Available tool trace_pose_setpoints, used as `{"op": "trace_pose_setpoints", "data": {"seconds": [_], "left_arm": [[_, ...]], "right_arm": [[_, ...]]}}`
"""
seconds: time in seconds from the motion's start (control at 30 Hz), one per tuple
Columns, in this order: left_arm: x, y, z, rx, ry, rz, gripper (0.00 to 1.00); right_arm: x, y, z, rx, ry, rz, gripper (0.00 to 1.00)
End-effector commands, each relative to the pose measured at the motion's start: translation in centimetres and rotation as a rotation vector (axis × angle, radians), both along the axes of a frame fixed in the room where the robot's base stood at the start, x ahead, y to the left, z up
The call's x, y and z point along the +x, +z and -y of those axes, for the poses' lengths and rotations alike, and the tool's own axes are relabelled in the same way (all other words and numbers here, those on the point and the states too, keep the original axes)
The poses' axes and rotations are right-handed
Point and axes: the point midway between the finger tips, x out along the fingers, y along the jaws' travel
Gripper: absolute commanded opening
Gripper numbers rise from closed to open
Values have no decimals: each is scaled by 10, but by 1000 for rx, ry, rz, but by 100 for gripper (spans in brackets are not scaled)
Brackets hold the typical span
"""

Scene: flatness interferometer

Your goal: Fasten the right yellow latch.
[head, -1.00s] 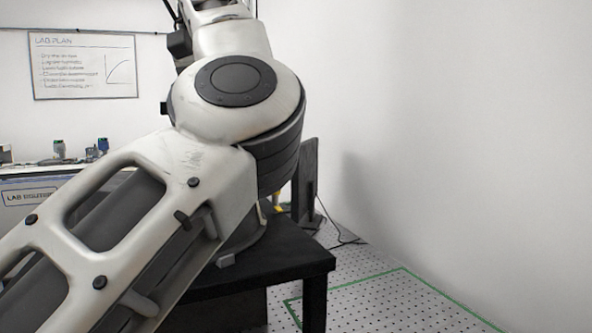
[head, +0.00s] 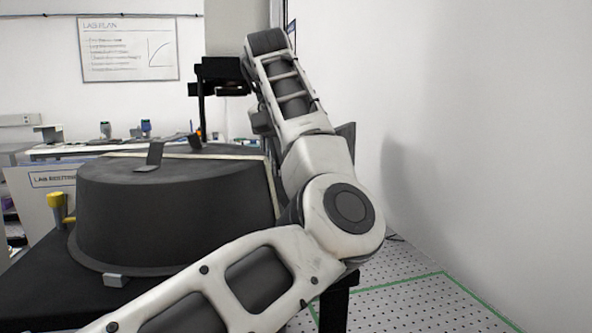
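A large dark round housing (head: 170,205) stands on a black table (head: 35,270). A yellow latch (head: 57,202) shows at its left side. No latch shows clearly at its right side, which my arm partly covers. The arm enters from the lower left, bends at the right and reaches up and back past the housing. A black block (head: 222,72) lies at its far end, above and behind the housing; I cannot tell whether this is my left gripper. No finger opening shows. My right gripper is not in view.
A tilted dark bracket (head: 151,156) rises from the housing's top. A thin dark post (head: 201,112) stands behind it. A white wall (head: 480,130) closes the right side. The perforated floor (head: 400,295) with green tape (head: 465,288) is clear at lower right.

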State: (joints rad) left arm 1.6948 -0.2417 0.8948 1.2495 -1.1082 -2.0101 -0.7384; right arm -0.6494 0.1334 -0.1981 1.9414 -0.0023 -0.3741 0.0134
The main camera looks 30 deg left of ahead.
Motion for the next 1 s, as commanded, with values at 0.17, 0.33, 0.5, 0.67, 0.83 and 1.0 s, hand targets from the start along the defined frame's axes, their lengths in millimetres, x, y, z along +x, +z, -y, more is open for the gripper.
{"op": "trace_pose_setpoints", "data": {"seconds": [0.17,0.33,0.5,0.67,0.83,1.0], "left_arm": [[8,-20,-1,1,2,-2,45],[11,-26,-1,1,0,0,45],[11,-26,-1,0,0,0,45],[11,-26,-1,0,0,0,17],[11,-26,-1,0,-1,0,0],[11,-25,-1,-1,-14,0,0]], "right_arm": [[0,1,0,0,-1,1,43],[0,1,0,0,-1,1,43],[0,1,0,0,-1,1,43],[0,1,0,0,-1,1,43],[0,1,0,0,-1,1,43],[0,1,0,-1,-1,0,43]]}}
